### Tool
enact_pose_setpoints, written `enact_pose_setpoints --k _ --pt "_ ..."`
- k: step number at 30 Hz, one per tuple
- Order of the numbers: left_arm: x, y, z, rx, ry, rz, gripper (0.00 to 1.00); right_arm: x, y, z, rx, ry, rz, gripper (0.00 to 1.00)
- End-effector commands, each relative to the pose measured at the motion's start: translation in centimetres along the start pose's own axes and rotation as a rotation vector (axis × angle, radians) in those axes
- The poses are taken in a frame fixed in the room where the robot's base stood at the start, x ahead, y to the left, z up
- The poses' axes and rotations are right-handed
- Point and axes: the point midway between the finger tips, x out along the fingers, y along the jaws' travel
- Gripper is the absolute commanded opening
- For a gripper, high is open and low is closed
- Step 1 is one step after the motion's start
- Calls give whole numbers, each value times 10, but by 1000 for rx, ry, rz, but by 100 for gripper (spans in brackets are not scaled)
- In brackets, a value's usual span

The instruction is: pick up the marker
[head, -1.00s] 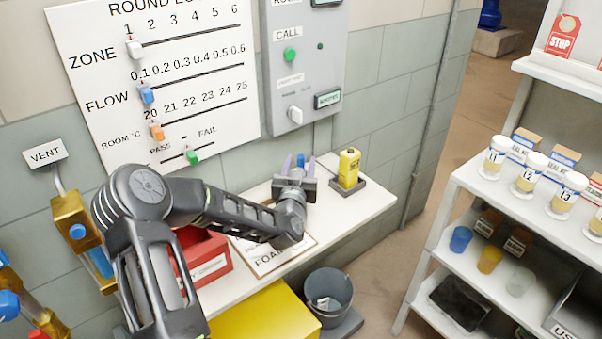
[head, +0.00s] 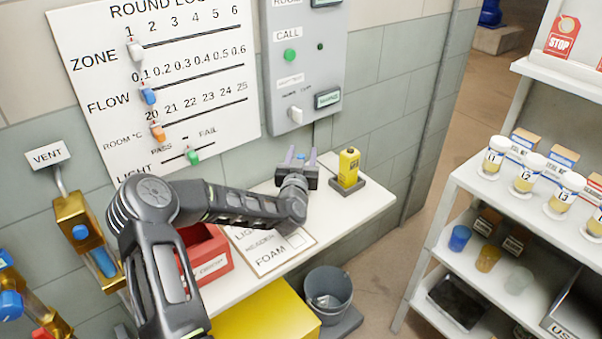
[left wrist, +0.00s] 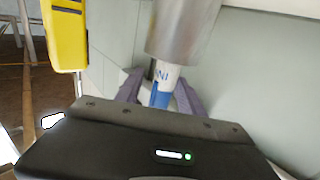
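The marker (left wrist: 164,76) shows in the left wrist view as a white barrel with dark letters and a blue end. Its far end meets a silver metal cylinder (left wrist: 183,28), seemingly a cup. In the head view only a small blue bit of the marker (head: 302,157) shows, and my gripper hides the rest. My left gripper (head: 302,153) is at the back of the white shelf. Its purple fingers (left wrist: 159,82) are apart, one on each side of the blue end, with small gaps seemingly left. My right gripper is in neither view.
A yellow device (head: 348,167) stands on a dark base just right of the left gripper. A red box (head: 205,262) and a foam label board (head: 272,252) lie nearer on the shelf (head: 345,213). The wall is close behind.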

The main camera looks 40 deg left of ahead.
Motion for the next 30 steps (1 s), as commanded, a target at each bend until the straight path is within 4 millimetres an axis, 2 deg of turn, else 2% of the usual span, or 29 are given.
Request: enact_pose_setpoints --k 2,16,30 --pt "0 0 0 0 0 0 39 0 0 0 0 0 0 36" --pt "0 0 0 0 0 0 0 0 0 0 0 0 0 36" --pt "0 0 0 0 0 0 0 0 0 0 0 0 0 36"
